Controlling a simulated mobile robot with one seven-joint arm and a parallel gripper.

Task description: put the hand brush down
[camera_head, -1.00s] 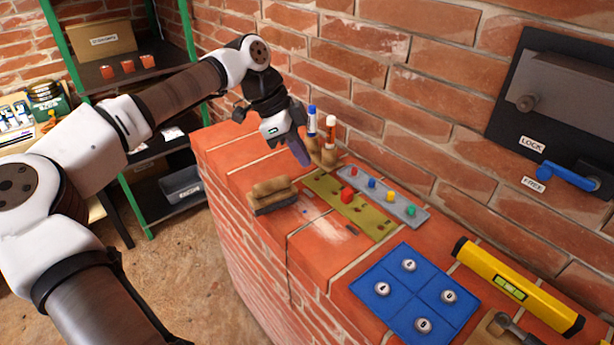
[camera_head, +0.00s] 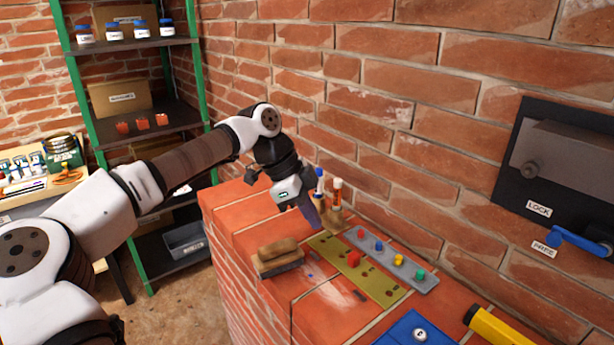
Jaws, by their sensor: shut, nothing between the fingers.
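The hand brush (camera_head: 278,257) has a brown wooden back over dark bristles. It lies on the brick wall top, near its left edge, bristles down. My gripper (camera_head: 312,222) is behind and to the right of the brush, apart from it, pointing down near the marker holder. Its fingers are shut with nothing between them. The brush is in full view and nothing touches it from above.
A holder (camera_head: 332,218) with a blue-capped and an orange marker stands close beside my gripper. A green strip (camera_head: 378,284) and a grey strip with coloured pegs (camera_head: 417,275) lie to the right. A blue tray (camera_head: 396,331) and a yellow level (camera_head: 497,329) are nearer. A brick wall rises behind.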

